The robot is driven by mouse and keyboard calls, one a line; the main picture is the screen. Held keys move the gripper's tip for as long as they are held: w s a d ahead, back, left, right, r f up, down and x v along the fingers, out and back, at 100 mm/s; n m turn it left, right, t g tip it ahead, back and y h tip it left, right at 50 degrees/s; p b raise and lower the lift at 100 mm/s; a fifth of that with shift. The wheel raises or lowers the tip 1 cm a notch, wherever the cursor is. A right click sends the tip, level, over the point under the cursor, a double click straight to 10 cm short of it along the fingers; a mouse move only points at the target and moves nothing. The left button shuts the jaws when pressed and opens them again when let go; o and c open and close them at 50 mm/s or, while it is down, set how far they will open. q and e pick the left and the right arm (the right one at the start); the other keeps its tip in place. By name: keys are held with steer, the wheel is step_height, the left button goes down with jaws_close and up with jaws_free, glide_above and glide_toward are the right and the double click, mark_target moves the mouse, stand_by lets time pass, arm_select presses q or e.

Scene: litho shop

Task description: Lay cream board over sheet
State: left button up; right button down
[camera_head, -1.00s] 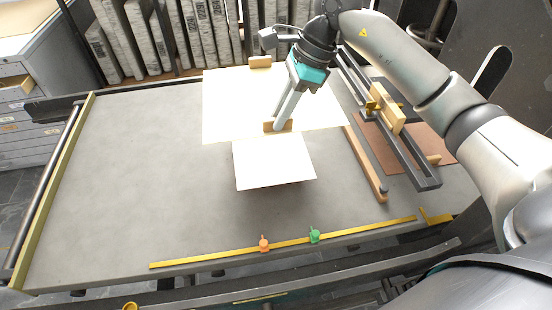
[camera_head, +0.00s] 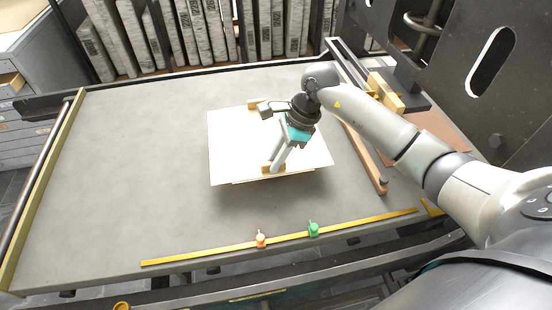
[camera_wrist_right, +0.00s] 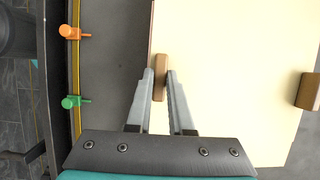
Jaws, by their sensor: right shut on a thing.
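The cream board (camera_head: 235,145) is a large pale panel with a wooden grip block on its near edge (camera_head: 266,169) and another on its far edge (camera_head: 258,105). My right gripper (camera_head: 274,168) is shut on the near block, which shows between the fingers in the right wrist view (camera_wrist_right: 161,78). The board lies over the white sheet and hides nearly all of it. Only a thin strip of the sheet or what is under it shows along the board's near edge. I cannot tell whether the board touches the sheet. My left gripper is out of view.
The grey table (camera_head: 120,170) is clear to the left. A yellow rule (camera_head: 200,254) with an orange peg (camera_head: 261,240) and a green peg (camera_head: 313,229) runs along the near edge. A wooden bar (camera_head: 369,163) and a dark rail frame with a wooden block (camera_head: 385,92) stand at right.

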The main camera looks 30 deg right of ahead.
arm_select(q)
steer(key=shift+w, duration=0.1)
arm_select(e)
steer(key=c, duration=0.8)
jaws_free()
steer(key=shift+d+r, duration=0.15)
steer(key=shift+r, duration=0.2)
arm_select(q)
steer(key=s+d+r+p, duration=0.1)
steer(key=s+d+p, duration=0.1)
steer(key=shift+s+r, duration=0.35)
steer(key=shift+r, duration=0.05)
arm_select(e)
steer(key=v, duration=1.1)
steer(key=shift+r, duration=0.2)
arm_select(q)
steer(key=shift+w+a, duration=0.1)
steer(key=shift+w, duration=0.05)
